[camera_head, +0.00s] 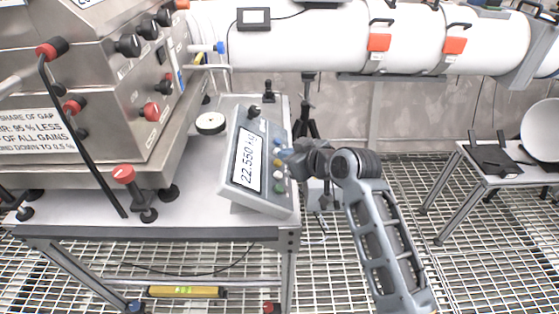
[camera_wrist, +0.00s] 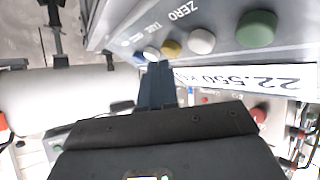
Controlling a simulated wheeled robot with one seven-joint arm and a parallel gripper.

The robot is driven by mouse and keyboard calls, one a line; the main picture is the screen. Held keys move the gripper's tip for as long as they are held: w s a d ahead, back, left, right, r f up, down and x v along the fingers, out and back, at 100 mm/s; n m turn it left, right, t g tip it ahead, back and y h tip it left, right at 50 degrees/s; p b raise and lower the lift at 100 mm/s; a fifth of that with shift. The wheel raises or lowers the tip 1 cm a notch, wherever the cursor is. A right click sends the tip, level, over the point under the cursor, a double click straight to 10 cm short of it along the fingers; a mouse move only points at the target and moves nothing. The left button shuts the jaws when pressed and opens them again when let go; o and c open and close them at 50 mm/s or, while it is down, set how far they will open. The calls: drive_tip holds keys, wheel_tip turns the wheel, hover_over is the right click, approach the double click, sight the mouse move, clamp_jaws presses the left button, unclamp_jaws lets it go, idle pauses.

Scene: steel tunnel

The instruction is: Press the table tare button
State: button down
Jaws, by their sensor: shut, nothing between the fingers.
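The tilted scale terminal (camera_head: 230,188) stands on the table, its display (camera_head: 248,160) reading about 22.550. A column of buttons runs beside the display. In the wrist view I see a green button (camera_wrist: 257,28), a white one (camera_wrist: 201,41), a yellow one (camera_wrist: 171,48), a smaller white one (camera_wrist: 151,52) and a blue one (camera_wrist: 139,57). Contact cannot be told.
A steel cabinet (camera_head: 100,95) with knobs and red-capped levers stands left on the table (camera_head: 190,205). A round tape-like disc (camera_head: 210,123) lies behind the terminal. A white pipe (camera_head: 300,40) crosses the back. A side table (camera_head: 500,170) stands right, over grating.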

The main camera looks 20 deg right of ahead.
drive_tip(key=shift+f, duration=0.15)
idle(0.4)
drive_tip(key=shift+a+f, duration=0.25)
idle(0.4)
drive_tip(key=shift+d+r, duration=0.25)
drive_tip(key=shift+r, duration=0.25)
drive_tip(key=d+r+p, duration=0.1)
drive_tip(key=r+p, duration=0.1)
drive_tip(key=s+d+r+p, duration=0.1)
drive_tip(key=d+r+p, duration=0.1)
drive_tip(key=shift+d+r, duration=0.15)
drive_tip(key=shift+r, duration=0.2)
drive_tip(key=shift+s, duration=0.1)
idle(0.7)
